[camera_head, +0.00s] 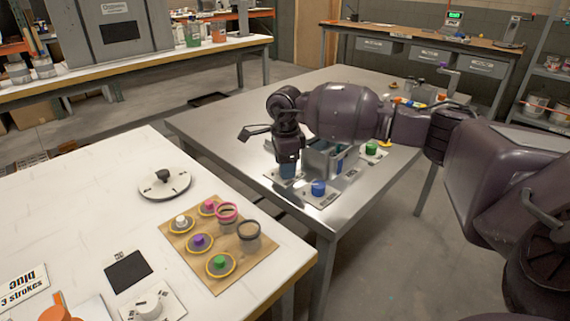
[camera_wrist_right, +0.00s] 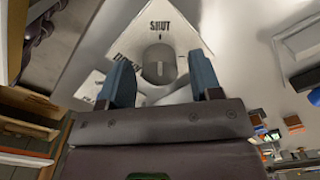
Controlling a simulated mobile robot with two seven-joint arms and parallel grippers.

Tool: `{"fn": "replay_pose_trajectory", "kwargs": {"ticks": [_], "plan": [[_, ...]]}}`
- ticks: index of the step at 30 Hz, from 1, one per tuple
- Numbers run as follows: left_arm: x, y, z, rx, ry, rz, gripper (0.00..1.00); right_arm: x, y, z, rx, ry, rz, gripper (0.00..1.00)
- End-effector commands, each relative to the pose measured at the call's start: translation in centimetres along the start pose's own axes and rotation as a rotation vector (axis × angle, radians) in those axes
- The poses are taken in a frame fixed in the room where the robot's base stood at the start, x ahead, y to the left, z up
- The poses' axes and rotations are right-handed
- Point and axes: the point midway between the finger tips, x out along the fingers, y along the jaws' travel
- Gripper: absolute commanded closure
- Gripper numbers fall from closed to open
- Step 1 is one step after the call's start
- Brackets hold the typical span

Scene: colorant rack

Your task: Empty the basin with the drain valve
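In the right wrist view a grey knob (camera_wrist_right: 158,66) sits on a white plate (camera_wrist_right: 178,28) marked "SHUT", with other lettering partly hidden. My right gripper (camera_wrist_right: 161,82) is open, with its two blue fingers on either side of the knob. How far the fingertips reach past it is unclear. In the head view my right gripper (camera_head: 287,170) points down at the steel table, beside a small steel box (camera_head: 318,160) that looks like the basin. My arm hides part of this box, and its contents do not show. My left gripper is not in view.
A blue knob (camera_head: 318,187) and a green knob (camera_head: 371,148) stand on plates near the box. The white table (camera_head: 80,200) in front holds a brown board (camera_head: 215,278) with coloured-knob lids and jars, and a round white lid (camera_head: 165,186). The steel table's left part is clear.

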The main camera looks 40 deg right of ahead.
Motion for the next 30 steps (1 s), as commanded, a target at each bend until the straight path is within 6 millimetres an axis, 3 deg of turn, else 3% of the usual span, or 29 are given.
{"fn": "replay_pose_trajectory", "kwargs": {"ticks": [1,9,20,30], "plan": [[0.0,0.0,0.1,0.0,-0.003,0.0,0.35,0.0,0.0,0.0,0.0,0.0,0.0,0.5],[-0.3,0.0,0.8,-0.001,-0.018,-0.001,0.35,0.0,0.0,0.0,0.0,0.0,0.001,0.88],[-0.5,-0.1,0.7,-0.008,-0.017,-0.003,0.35,-0.1,0.0,0.0,0.068,0.0,0.0,0.88],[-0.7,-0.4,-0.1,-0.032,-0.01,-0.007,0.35,-0.5,0.0,0.0,0.326,-0.003,-0.003,0.88]]}}
